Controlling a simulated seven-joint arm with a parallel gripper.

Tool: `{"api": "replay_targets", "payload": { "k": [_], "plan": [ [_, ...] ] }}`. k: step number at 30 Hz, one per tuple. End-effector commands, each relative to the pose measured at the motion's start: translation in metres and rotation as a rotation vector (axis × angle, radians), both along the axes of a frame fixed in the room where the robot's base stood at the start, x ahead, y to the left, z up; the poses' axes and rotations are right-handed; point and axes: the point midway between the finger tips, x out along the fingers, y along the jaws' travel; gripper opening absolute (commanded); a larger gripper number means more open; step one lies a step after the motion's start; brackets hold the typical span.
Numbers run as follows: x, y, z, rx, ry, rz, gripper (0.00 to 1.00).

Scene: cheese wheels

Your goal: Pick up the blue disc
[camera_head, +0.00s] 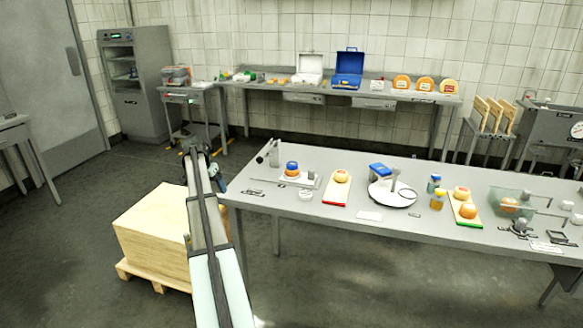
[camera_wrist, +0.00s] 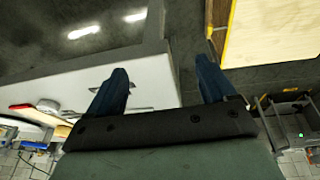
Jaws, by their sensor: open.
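On the left part of the steel table, a blue-topped round piece (camera_head: 292,166) sits with orange below it, on a small white scale (camera_head: 296,180). It looks like the blue disc, but it is too small to be sure. My gripper (camera_head: 218,180) is beside the table's left end, apart from this piece and left of it. In the wrist view, the two dark blue fingers of my gripper (camera_wrist: 162,70) are spread wide with nothing between them. The blue-topped piece cannot be made out in the wrist view.
A blue block (camera_head: 380,169) lies by a round white plate (camera_head: 385,198). Cheeses on boards (camera_head: 333,196) and jars (camera_head: 438,199) stand farther right. A wooden crate (camera_head: 160,235) stands left of the table (camera_head: 330,222), below my arm. A back bench (camera_head: 330,93) runs along the wall.

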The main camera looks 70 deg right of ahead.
Motion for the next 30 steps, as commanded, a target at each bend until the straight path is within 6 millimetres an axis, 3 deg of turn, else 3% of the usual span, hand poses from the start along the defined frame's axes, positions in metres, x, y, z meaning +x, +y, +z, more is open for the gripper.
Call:
{"api": "replay_targets", "payload": {
  "k": [1, 6, 12, 15, 20, 26, 30],
  "plan": [
    [-0.018, -0.032, 0.018, -0.015, -0.005, -0.061, 0.84],
    [-0.089, -0.108, 0.071, -0.055, -0.019, -0.252, 0.84],
    [-0.165, -0.168, 0.122, -0.095, -0.030, -0.431, 0.84],
    [-0.190, -0.183, 0.138, -0.107, -0.033, -0.488, 0.84],
    [-0.209, -0.194, 0.148, -0.116, -0.034, -0.529, 0.84],
    [-0.213, -0.198, 0.135, -0.117, -0.034, -0.532, 0.84],
    [-0.217, -0.205, 0.115, -0.115, -0.033, -0.531, 0.84]
  ]
}}
